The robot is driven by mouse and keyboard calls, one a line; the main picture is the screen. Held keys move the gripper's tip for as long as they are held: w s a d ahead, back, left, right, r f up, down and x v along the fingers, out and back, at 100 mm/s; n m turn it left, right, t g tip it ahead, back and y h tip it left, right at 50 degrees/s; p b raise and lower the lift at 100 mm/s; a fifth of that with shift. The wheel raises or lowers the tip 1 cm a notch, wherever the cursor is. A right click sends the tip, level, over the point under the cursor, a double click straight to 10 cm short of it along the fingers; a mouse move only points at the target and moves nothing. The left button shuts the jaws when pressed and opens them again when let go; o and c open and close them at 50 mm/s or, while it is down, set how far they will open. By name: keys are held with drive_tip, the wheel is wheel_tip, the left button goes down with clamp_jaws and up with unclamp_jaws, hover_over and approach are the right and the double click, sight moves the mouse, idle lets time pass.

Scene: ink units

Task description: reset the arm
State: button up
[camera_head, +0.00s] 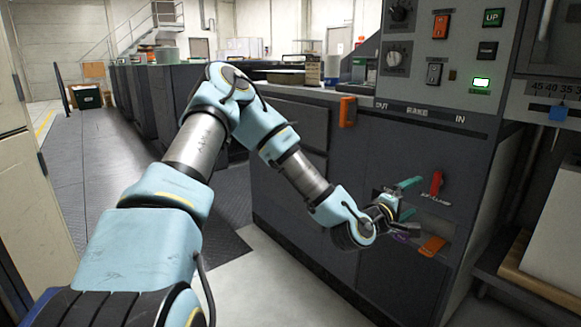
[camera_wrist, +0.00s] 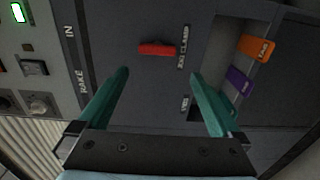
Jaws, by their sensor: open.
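My gripper (camera_head: 409,199) is in front of the dark machine panel at the right, at the end of my outstretched arm. In the wrist view its two green fingers (camera_wrist: 158,82) are spread apart with nothing between them. A red lever (camera_wrist: 157,49) labelled as a clamp lies on the panel beyond the fingertips, apart from them. In the head view the red lever (camera_head: 437,184) stands just right of the gripper. An orange tag (camera_wrist: 258,48) and a purple tag (camera_wrist: 239,82) sit in a recess on the right in the wrist view.
A control panel with knobs and a lit green button (camera_head: 481,82) is above the gripper. An orange handle (camera_head: 347,111) sticks out of the machine front. A wooden-edged shelf (camera_head: 535,280) is at the lower right. The floor (camera_head: 270,285) before the machine is clear.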

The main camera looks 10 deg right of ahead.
drive_tip(key=w+a+f+m+g+y, duration=0.2)
drive_tip(key=a+f+m+y, duration=0.25)
drive_tip(key=a, duration=0.55)
drive_tip(key=w+a+f+m+g+y, duration=0.25)
drive_tip(key=a+f+y, duration=0.2)
drive_tip(key=a, duration=0.65)
drive_tip(key=s+a+r+g+y, duration=0.1)
drive_tip(key=s+a+r+y, duration=0.2)
drive_tip(key=a, duration=0.8)
drive_tip(key=s+a+r+y, duration=0.3)
drive_tip(key=a, duration=0.7)
drive_tip(key=s+a+r+g+p, duration=0.1)
drive_tip(key=s+a+r+g, duration=0.1)
drive_tip(key=s+a+r, duration=0.25)
wheel_tip(320, 180, up, 23)
drive_tip(key=p, duration=2.3)
drive_tip(key=shift+s+a+f+p, duration=0.15)
drive_tip(key=shift+s+f+p, duration=0.05)
drive_tip(key=shift+p, duration=0.2)
